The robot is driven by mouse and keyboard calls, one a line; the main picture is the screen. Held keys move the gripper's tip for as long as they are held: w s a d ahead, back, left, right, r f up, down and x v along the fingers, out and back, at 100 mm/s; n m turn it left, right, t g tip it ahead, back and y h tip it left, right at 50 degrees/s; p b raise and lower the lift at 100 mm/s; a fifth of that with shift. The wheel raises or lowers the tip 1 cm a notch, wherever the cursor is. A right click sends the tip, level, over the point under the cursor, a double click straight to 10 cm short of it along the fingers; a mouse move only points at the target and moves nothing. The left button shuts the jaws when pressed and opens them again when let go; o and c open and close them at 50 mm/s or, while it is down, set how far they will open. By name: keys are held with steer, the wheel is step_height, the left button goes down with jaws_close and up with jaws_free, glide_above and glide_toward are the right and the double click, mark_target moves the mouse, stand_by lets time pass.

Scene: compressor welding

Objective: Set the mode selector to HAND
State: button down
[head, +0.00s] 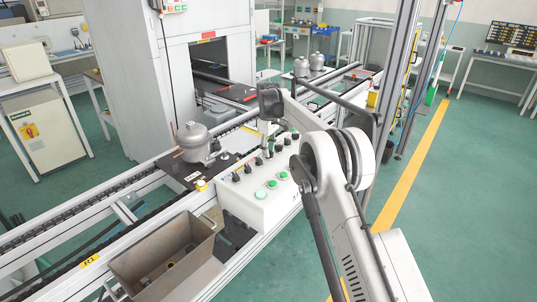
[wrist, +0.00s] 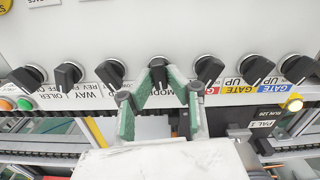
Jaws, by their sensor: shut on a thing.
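The mode selector (wrist: 158,67) is a black rotary knob in the middle of a row on a pale panel, and part of an upside-down "MOD" label shows below it in the wrist view. My gripper (wrist: 160,77) is shut on this knob, with a green-padded fingertip on each side. The fingers hide part of the label and any position marks, so I cannot read the knob's setting. In the head view my gripper (head: 267,146) reaches down to the back row of the white control box (head: 252,211).
Similar black knobs (wrist: 208,69) sit close on both sides of the gripper. Green buttons (head: 272,184) are at the front of the box. A metal compressor (head: 195,143) stands on the conveyor to the left, and an open bin (head: 160,262) is in front.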

steer(key=shift+n+b, duration=0.5)
steer(key=shift+n, duration=1)
steer(key=c, duration=1.7)
jaws_free()
step_height(320, 180, up, 12)
steer(key=shift+r, duration=0.1)
